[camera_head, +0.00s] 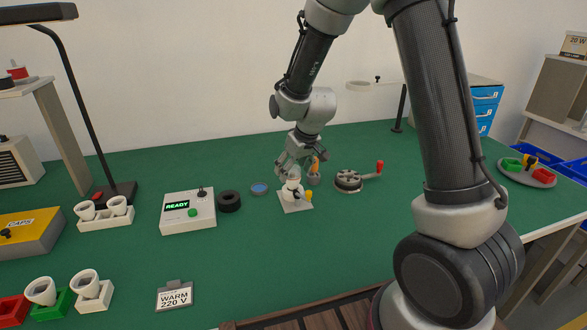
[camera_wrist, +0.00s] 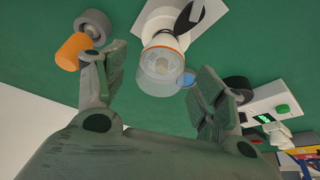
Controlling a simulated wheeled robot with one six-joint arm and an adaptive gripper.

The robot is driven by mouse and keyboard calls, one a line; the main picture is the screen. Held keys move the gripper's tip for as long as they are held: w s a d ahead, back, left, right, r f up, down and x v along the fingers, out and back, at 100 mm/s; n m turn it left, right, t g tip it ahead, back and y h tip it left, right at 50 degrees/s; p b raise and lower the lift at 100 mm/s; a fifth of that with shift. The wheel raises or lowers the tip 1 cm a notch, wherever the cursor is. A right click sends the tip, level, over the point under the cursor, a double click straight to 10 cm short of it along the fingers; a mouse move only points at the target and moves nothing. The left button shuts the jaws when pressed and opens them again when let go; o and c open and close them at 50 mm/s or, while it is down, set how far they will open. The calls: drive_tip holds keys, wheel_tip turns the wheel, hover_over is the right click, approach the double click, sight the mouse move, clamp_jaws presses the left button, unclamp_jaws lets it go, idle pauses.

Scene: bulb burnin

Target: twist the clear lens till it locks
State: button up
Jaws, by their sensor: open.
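The clear lens (camera_wrist: 157,82) shows in the wrist view as a see-through cup on the end of a white lamp body (camera_wrist: 160,20), with an orange ring at the joint. The lamp body stands on a pale square plate (camera_head: 299,207) on the green bench. My gripper (camera_wrist: 162,64) is open, one finger on each side of the lens, with green bench showing between lens and left finger. The right finger is close to the lens; I cannot tell whether it touches. In the head view my gripper (camera_head: 296,164) hangs over the lamp and partly hides the lens.
A dark ring (camera_head: 230,201), a blue-centred dish (camera_head: 260,188) and a tester box reading READY (camera_head: 189,211) lie to the left.

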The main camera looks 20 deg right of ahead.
drive_tip(key=v, duration=1.2)
drive_tip(key=s+d+r+m, duration=0.1)
drive_tip(key=s+d+r, duration=0.2)
drive_tip(key=s, duration=0.5)
drive_tip(key=s+d+r+m+h, duration=0.1)
drive_tip(key=s+d+r, duration=0.2)
drive_tip(key=s, duration=0.6)
drive_tip(key=s+d+r+m, duration=0.2)
drive_tip(key=s+d+r, duration=0.2)
drive_tip(key=s+d, duration=0.3)
drive_tip(key=shift+s+h, duration=0.3)
drive_tip(key=shift+s, duration=0.75)
drive_tip(key=shift+o, duration=0.2)
